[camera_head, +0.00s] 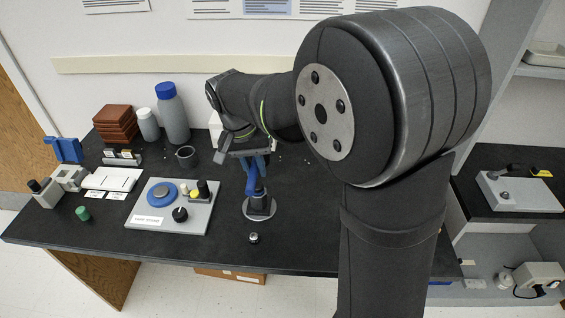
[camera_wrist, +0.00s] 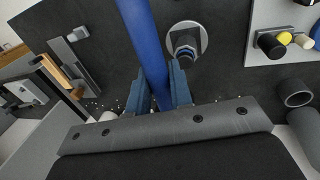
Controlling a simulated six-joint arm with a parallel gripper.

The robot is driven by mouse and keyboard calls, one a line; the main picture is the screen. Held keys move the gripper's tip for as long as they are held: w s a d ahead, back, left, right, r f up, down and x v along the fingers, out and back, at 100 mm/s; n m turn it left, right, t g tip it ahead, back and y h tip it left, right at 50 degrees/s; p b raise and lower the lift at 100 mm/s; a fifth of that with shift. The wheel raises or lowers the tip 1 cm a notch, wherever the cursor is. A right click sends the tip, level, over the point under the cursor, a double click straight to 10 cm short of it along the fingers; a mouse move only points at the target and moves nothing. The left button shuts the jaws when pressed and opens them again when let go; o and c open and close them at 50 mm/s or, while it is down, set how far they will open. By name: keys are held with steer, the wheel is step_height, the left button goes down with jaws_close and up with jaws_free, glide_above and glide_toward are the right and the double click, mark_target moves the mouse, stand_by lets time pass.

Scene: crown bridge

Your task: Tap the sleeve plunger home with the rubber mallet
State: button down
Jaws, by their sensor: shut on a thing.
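My gripper (camera_wrist: 158,88) is shut on a blue handle (camera_wrist: 145,35), taken as the mallet's, which runs up out of the top of the wrist view. The mallet's head is not in that view. The sleeve plunger (camera_wrist: 185,42) stands on a round grey base just right of the handle, apart from the fingers. In the head view my gripper (camera_head: 252,160) is over the bench, above the round plunger base (camera_head: 260,212). Blue and dark parts overlap there, and I cannot tell whether the mallet touches the plunger.
A grey panel (camera_head: 145,221) with a blue disc and several knobs lies left of the plunger base. A dark cup (camera_head: 186,157) and bottles (camera_head: 173,117) stand behind. A small metal piece (camera_head: 253,238) lies in front.

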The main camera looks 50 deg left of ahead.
steer(key=shift+s+r, duration=0.25)
steer(key=shift+s, duration=0.4)
steer(key=shift+f, duration=2.8)
steer(key=shift+r, duration=0.1)
